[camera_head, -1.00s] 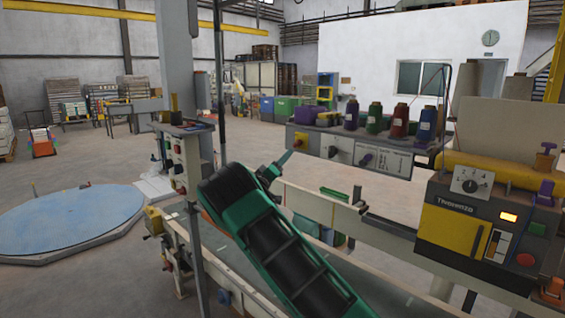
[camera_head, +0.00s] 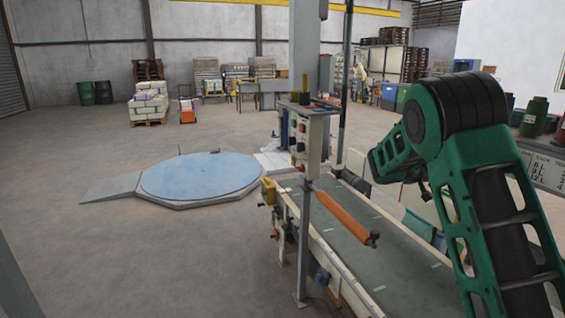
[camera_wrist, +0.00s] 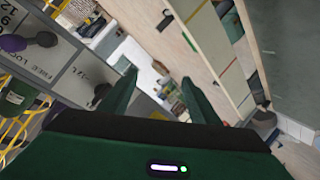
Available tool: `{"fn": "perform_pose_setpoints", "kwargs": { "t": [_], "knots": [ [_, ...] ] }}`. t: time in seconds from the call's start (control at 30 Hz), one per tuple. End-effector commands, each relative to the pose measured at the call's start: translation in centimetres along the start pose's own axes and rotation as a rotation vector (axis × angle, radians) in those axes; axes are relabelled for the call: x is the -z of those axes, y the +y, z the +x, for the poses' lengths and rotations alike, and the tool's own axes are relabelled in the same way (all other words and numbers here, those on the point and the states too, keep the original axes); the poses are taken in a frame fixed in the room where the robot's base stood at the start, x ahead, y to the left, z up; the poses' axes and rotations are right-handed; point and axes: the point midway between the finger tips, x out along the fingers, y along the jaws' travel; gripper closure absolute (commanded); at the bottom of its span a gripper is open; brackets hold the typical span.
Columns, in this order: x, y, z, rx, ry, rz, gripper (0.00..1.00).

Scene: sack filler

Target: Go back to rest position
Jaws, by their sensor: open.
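My gripper (camera_wrist: 158,98) shows in the wrist view with its two green fingers spread apart and nothing between them. In the head view my green and black arm rises at the right and bends over the conveyor's right side. The gripper's fingertips are not clear in the head view.
A conveyor (camera_head: 385,262) with an orange roller (camera_head: 345,217) runs along the front. A post with a control box (camera_head: 307,140) stands at its left edge. A round blue platform (camera_head: 200,175) with a ramp lies on the left floor. A loaded pallet (camera_head: 148,104) stands behind. The left floor is open.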

Motion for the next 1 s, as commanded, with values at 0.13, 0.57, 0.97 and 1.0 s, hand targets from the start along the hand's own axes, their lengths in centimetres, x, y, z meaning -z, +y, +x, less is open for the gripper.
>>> {"fn": "perform_pose_setpoints", "kwargs": {
  "t": [0.13, 0.57, 0.97, 1.0],
  "knots": [
    [-3.3, 1.2, -2.8, 0.133, -0.117, 0.041, 0.44],
    [-12.5, 2.6, -16.7, 0.533, -0.357, 0.054, 0.44],
    [-21.6, 4.3, -31.6, 0.833, -0.464, -0.055, 0.44],
    [-22.4, 4.4, -32.7, 0.853, -0.469, -0.069, 0.44]
  ]
}}
